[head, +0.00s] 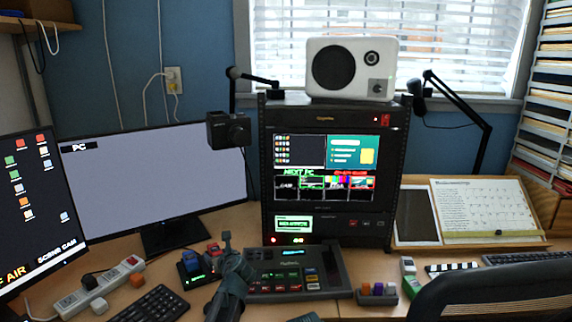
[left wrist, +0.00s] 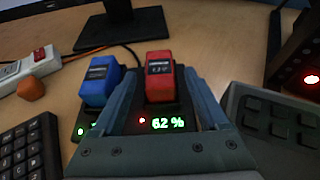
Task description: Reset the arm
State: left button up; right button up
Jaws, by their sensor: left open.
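My left gripper (head: 227,243) reaches up from the bottom of the head view, over the desk beside the control panel. In the left wrist view its two fingers (left wrist: 163,76) are apart, with nothing held between them. A red battery (left wrist: 159,76) in a charger shows between the fingers in that view; I cannot tell how near they are to it. A blue battery (left wrist: 99,81) sits just to its left. In the head view the red battery (head: 213,250) is partly behind the gripper. My right gripper is not seen.
A control panel (head: 333,263) lies right of the left gripper, below a rack with screens (head: 325,230). A black keyboard (head: 152,303) and a white power strip (head: 98,287) lie to the left. Monitors stand behind. Small blocks (head: 377,289) lie at right. Free desk is scarce.

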pick_arm(q)
jog(key=shift+x, duration=0.85)
jog(key=shift+f+b, duration=0.25)
jog(key=shift+b, duration=0.1)
jog(key=shift+s+r, duration=0.1)
jog(key=shift+r, duration=0.1)
